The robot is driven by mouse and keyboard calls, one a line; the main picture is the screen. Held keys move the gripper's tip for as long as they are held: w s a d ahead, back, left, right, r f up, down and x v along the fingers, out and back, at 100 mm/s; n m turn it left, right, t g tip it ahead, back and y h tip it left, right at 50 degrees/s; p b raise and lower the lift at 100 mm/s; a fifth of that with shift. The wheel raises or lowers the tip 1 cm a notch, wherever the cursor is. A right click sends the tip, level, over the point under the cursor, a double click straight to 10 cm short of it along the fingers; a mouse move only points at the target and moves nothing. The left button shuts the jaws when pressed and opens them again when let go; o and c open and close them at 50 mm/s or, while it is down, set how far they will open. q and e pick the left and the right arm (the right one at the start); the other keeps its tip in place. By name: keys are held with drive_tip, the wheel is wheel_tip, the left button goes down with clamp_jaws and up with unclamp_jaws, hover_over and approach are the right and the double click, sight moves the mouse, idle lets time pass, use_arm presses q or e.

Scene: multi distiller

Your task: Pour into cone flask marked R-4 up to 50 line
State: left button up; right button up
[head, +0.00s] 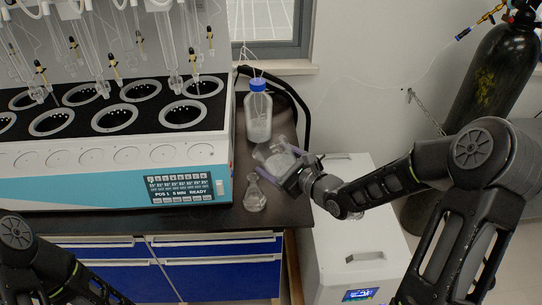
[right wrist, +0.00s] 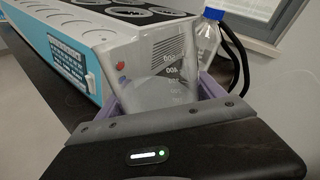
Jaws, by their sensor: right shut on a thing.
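A clear cone flask (head: 254,196) stands upright near the front right edge of the dark bench in the head view. Its marking and any liquid level are too small to read. My right gripper (head: 285,167) is shut on a clear beaker (head: 271,155), with its purple fingers on either side. The beaker is tilted to the left, just above and behind the flask's mouth. The right wrist view shows the beaker (right wrist: 165,80) with graduation marks between the fingers; no pouring stream is discernible. My left arm shows at the lower left, but its gripper is out of view.
The distiller (head: 120,180) fills the left of the bench. A blue-capped bottle (head: 258,115) with a tube stands behind the beaker, near black hoses. A white cabinet (head: 345,240) is below my right arm. A gas cylinder (head: 490,80) stands at right.

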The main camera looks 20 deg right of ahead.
drive_tip(key=shift+r, duration=0.1)
idle(0.3)
drive_tip(key=f+n+b, duration=0.1)
drive_tip(key=b, duration=0.1)
drive_tip(key=f+g+h+b, duration=0.1)
drive_tip(key=b, duration=0.1)
drive_tip(key=shift+s+d+f+n, duration=0.1)
drive_tip(key=shift+d+f+n, duration=0.25)
drive_tip(key=shift+d+n, duration=0.05)
drive_tip(key=b, duration=0.2)
drive_tip(key=f+n+h+b, duration=0.1)
drive_tip(key=b, duration=0.1)
drive_tip(key=shift+d+f+g, duration=0.2)
drive_tip(key=shift+d+g, duration=0.1)
drive_tip(key=shift+s+r, duration=0.1)
drive_tip(key=shift+r, duration=0.05)
drive_tip(key=shift+h, duration=0.3)
drive_tip(key=shift+r+n+b, duration=0.15)
drive_tip(key=shift+n+b, duration=0.15)
drive_tip(key=shift+b, duration=0.15)
drive_tip(key=shift+d, duration=0.1)
